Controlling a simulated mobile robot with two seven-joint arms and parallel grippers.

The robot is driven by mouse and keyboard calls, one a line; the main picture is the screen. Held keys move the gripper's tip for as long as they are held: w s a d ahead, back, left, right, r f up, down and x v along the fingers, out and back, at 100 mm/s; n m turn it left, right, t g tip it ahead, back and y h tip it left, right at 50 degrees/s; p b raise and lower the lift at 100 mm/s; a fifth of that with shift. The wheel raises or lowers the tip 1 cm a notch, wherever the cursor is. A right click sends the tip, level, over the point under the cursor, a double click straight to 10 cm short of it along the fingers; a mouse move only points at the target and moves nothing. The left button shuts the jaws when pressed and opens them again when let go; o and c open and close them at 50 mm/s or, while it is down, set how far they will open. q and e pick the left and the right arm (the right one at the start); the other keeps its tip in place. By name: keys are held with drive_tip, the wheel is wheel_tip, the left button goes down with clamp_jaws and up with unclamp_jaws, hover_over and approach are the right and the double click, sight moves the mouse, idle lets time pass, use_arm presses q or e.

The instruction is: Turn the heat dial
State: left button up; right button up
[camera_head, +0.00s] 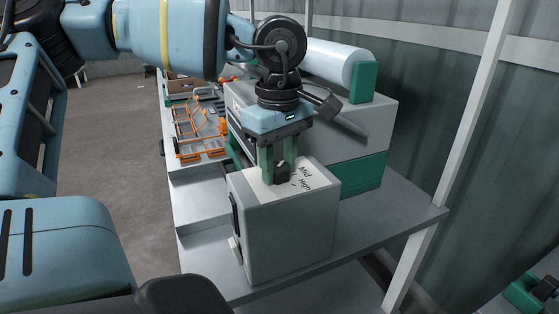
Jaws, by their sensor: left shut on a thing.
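The heat dial (283,174) is a small dark knob on the top face of a light grey box (290,230). The words Mid and High are printed beside it on the right; any other marking is hidden behind my gripper. My left gripper (279,172) points straight down from above, and its green fingers are shut on the dial. The dial's exact pointing direction is hard to tell at this size.
The box stands near the front of a grey table (366,235). Behind it is a larger grey and green machine (362,130) with a pale roll (330,58) on top. Orange racks (201,128) lie at the back left. A white post (465,120) rises at the right.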

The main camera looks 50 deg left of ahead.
sight(279, 167)
use_arm(q)
drive_tip(key=m, duration=0.4)
drive_tip(key=shift+m, duration=0.3)
drive_tip(key=shift+m+b, duration=0.3)
drive_tip(key=shift+m, duration=1.6)
drive_tip(key=o, duration=1)
drive_tip(key=shift+r, duration=3.95)
